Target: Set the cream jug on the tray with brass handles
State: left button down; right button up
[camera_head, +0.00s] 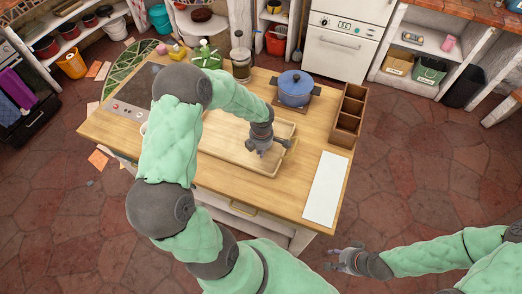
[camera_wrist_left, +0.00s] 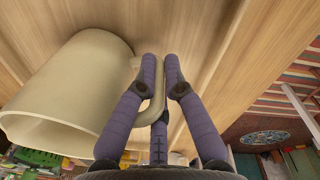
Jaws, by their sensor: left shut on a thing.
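In the left wrist view a cream jug (camera_wrist_left: 75,80) lies to the left of my fingers, its opening towards the camera's lower left. My left gripper (camera_wrist_left: 160,65) is shut on its handle (camera_wrist_left: 156,105). In the head view my left gripper (camera_head: 262,152) is over the right part of the wooden tray (camera_head: 222,132) on the counter. There I cannot make out the jug from the gripper, arm and pale wood. Whether the jug touches the tray is unclear. My right gripper (camera_head: 338,259) appears open and empty, off the counter's front right corner.
A blue pot (camera_head: 295,87) stands behind the tray on the counter (camera_head: 290,190). A wooden compartment box (camera_head: 348,116) and a white board (camera_head: 326,188) lie to the right. A glass press (camera_head: 241,58), green item and dark hob (camera_head: 135,90) are at the back left.

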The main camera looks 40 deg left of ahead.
pick_arm(q)
jog(key=shift+f+b, duration=0.15)
jog(key=shift+b, duration=0.15)
jog(key=c, duration=1.3)
grip_release()
jog(key=shift+c, duration=0.2)
jog(key=shift+r+p, duration=0.4)
notch_tip(320, 180, up, 12)
jog(key=shift+s+d+f, duration=0.2)
jog(key=shift+d, duration=0.05)
